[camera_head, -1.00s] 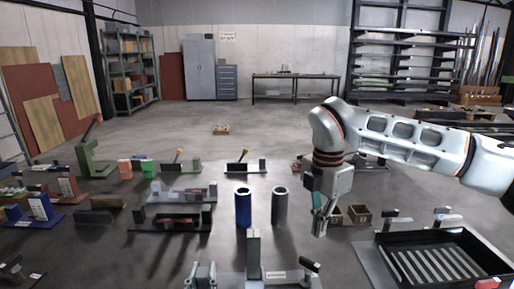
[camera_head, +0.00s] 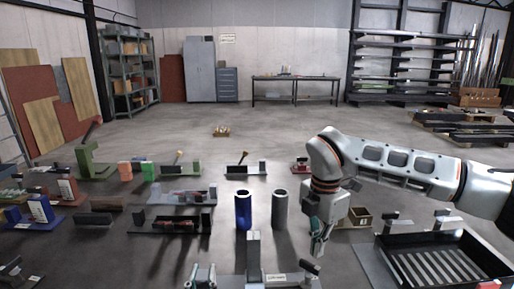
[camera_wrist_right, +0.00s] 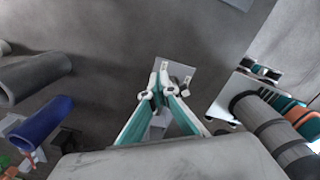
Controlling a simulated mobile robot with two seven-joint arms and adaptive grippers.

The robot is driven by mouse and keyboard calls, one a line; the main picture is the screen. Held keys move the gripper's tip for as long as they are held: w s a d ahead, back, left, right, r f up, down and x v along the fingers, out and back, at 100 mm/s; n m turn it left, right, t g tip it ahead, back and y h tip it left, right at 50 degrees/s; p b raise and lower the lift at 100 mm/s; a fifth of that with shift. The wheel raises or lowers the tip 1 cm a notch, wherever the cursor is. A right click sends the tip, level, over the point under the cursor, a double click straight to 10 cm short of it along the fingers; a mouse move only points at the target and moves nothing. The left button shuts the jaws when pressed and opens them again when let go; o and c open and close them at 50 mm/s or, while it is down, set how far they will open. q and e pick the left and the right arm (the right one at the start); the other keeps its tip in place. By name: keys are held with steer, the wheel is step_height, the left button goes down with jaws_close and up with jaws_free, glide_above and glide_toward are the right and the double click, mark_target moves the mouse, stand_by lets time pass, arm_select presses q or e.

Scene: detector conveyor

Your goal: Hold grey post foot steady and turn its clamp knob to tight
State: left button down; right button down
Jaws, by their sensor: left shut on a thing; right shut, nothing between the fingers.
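The grey post foot (camera_head: 253,262) stands upright at the bottom centre of the head view, with a flat base and a pale label. Its black clamp knob (camera_head: 310,268) is at the right end of the base. My left gripper (camera_head: 201,274) is at the left end of the foot, shut on it; the contact is partly cut off by the frame edge. My right gripper (camera_head: 317,250) is shut and empty, pointing down just above the knob. In the right wrist view its teal fingers (camera_wrist_right: 161,74) come together over the grey base plate (camera_wrist_right: 178,72).
A blue cylinder (camera_head: 243,210) and a grey cylinder (camera_head: 279,209) stand behind the foot. A black slatted tray (camera_head: 378,262) is at the right. A wooden box (camera_head: 362,219) lies behind my right gripper. Several fixtures fill the left floor.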

steer(key=shift+s+a, duration=0.35)
steer(key=shift+s, duration=0.15)
stand_by(0.8)
steer(key=shift+s+d, duration=0.4)
steer(key=shift+d, duration=0.05)
stand_by(0.3)
steer(key=shift+s+d, duration=0.2)
steer(key=shift+s, duration=0.4)
stand_by(0.4)
steer(key=shift+d, duration=0.15)
steer(key=shift+d, duration=0.2)
step_height(320, 180, up, 6)
stand_by(0.6)
steer(key=shift+w+a+f, duration=0.2)
steer(key=shift+w+f, duration=0.3)
steer(key=shift+f, duration=0.5)
steer(key=shift+w+a+f, duration=0.25)
steer(key=shift+w+f, duration=0.25)
steer(key=shift+f, duration=0.5)
steer(key=shift+w+a+f, duration=0.2)
steer(key=shift+w+f, duration=0.3)
steer(key=shift+f, duration=0.5)
